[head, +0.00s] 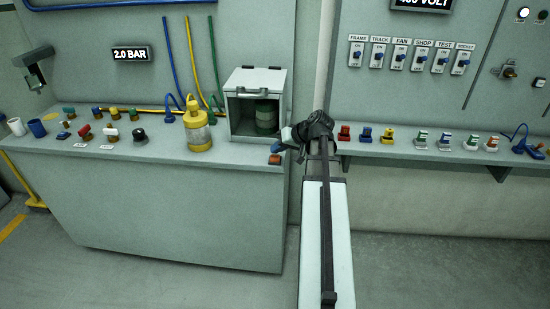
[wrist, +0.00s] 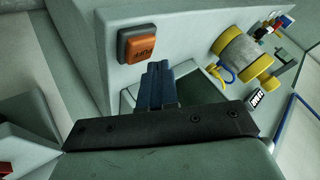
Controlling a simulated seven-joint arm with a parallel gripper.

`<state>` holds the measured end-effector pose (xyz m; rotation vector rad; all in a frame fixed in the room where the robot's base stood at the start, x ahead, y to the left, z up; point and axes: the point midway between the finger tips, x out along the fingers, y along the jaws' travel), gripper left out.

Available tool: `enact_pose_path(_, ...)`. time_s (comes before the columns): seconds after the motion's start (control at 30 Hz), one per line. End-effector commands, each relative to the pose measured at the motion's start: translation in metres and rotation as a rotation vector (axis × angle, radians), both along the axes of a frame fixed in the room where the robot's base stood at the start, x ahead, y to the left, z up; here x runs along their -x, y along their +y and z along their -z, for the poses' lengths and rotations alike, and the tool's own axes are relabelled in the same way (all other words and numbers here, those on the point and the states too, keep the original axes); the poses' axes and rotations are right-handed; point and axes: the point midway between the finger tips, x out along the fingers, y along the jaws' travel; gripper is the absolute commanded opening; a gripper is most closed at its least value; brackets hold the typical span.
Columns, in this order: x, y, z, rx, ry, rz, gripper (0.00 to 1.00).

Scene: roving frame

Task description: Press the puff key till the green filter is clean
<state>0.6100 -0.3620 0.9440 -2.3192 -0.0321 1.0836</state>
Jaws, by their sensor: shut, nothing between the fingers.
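The puff key (wrist: 137,43) is an orange square button lettered PUFF on a grey base, on the counter. In the head view the key (head: 275,159) is at the counter's right front corner. My gripper (wrist: 156,65) is shut and empty, its dark blue fingertips just beside the key in the wrist view; I cannot tell whether they touch it. In the head view my gripper (head: 279,147) is low over the same corner, partly hidden by my wrist. The green filter (head: 266,118) stands inside an open-fronted grey box (head: 249,77); its surface looks dark, too small to judge its cleanness.
A yellow-capped canister (head: 197,127) stands left of the box, and in the wrist view (wrist: 240,52) too. Several coloured knobs line the counter (head: 180,158) further left. A wall shelf (head: 400,152) with coloured connectors is at right. The gauge (head: 132,54) reads 2.0 BAR.

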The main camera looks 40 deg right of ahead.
Motion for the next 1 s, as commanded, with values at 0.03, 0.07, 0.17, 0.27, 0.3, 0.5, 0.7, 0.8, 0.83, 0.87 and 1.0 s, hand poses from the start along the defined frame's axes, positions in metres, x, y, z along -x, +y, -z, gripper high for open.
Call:
enact_pose_path(0.03, 0.000, 0.000, 0.000, 0.000, 0.000, 0.000, 0.00)
enact_pose_path(0.07, 0.000, 0.000, 0.000, 0.000, 0.000, 0.000, 0.00)
enact_pose_path(0.17, 0.000, 0.000, 0.000, 0.000, 0.000, 0.000, 0.00)
enact_pose_path(0.27, 0.000, 0.000, -0.003, 0.001, -0.001, 0.000, 0.00)
enact_pose_path(0.3, 0.000, 0.000, -0.005, 0.001, -0.001, 0.000, 0.00)
enact_pose_path(0.5, 0.000, 0.000, -0.020, 0.002, -0.001, -0.001, 0.00)
enact_pose_path(0.7, -0.001, 0.000, -0.036, 0.001, -0.002, 0.000, 0.00)
enact_pose_path(0.8, 0.000, 0.000, -0.044, 0.002, -0.001, -0.001, 0.00)
enact_pose_path(0.83, 0.000, 0.000, -0.046, 0.002, -0.001, -0.001, 0.00)
enact_pose_path(0.87, 0.000, 0.000, -0.048, 0.002, -0.001, -0.001, 0.00)
enact_pose_path(1.0, 0.000, 0.000, -0.051, 0.001, 0.000, -0.001, 0.00)
